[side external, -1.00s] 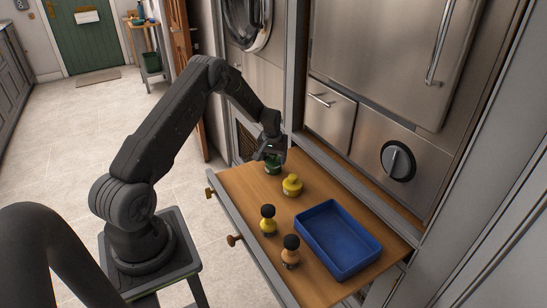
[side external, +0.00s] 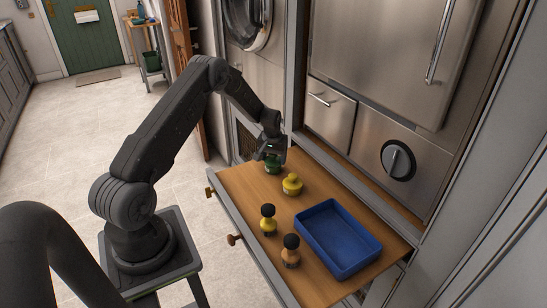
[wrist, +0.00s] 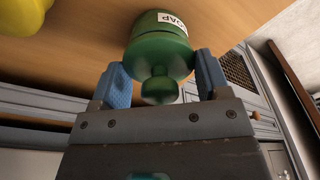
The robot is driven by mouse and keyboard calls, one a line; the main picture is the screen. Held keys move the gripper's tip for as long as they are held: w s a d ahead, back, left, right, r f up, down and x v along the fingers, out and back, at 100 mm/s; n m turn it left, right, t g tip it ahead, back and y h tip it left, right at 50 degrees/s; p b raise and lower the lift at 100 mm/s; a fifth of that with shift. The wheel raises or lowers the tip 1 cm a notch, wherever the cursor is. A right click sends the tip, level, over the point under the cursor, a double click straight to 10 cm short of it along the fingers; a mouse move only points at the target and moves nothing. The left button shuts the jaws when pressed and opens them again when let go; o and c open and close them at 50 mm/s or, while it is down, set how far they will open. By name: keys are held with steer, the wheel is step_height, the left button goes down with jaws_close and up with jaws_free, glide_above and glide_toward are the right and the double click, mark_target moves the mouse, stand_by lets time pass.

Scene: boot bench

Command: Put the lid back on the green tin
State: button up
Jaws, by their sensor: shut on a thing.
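The green tin (side external: 273,169) stands near the far left corner of the wooden surface. In the wrist view the green tin (wrist: 158,22) shows a white label with letters ending in "OAP". A green lid (wrist: 160,57) with a round knob lies against the tin's top, in line with it. Whether it is fully seated I cannot tell. My gripper (wrist: 160,72) has its two blue-padded fingers on either side of the lid, shut on it. In the side view my gripper (side external: 270,150) is directly above the tin and hides its top.
A yellow knobbed tin (side external: 292,186) stands close by. An empty blue tray (side external: 311,247) lies to the right. Appliance fronts (side external: 368,125) rise behind the surface.

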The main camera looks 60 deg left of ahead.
steer(key=o, duration=1)
steer(key=shift+r, duration=3.5)
jaws_close()
steer(key=shift+f, duration=0.2)
